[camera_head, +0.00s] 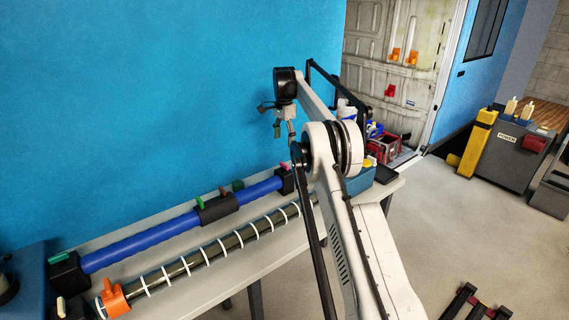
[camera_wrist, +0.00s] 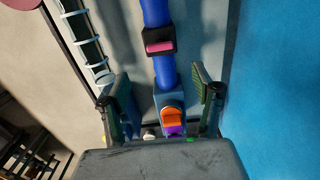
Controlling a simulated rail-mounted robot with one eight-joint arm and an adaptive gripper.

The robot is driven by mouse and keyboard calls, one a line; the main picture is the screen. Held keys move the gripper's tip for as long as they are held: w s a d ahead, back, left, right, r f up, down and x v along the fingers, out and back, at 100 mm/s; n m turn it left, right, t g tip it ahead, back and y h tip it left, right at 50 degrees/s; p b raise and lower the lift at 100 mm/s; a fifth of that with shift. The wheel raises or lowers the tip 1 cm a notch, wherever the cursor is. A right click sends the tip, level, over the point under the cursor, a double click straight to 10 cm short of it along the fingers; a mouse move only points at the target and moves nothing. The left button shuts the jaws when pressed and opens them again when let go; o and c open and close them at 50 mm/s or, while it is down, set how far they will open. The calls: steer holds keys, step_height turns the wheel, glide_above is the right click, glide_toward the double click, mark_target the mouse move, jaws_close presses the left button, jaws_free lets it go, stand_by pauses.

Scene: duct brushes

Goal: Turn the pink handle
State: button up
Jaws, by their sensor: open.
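The pink handle (camera_wrist: 160,47) shows in the wrist view as a short bar lying across a black collar (camera_wrist: 159,36) on the blue pipe (camera_wrist: 155,12). The handle is ahead of the fingertips in the wrist picture. In the head view my gripper (camera_head: 284,127) hangs above the right end of the pipe, near the wall.
An orange handle (camera_wrist: 172,116) and a purple part (camera_wrist: 176,131) sit on a blue block between my fingers. A white-ringed pipe (camera_head: 205,257) runs parallel in front, with an orange clamp (camera_head: 115,301). The blue wall (camera_head: 130,90) stands close behind. A red crate (camera_head: 384,146) is farther right.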

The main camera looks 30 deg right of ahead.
mark_target(284, 164)
step_height(284, 164, down, 12)
steer(key=shift+r+p, duration=0.15)
steer(key=shift+p, duration=0.45)
steer(key=c, duration=1.2)
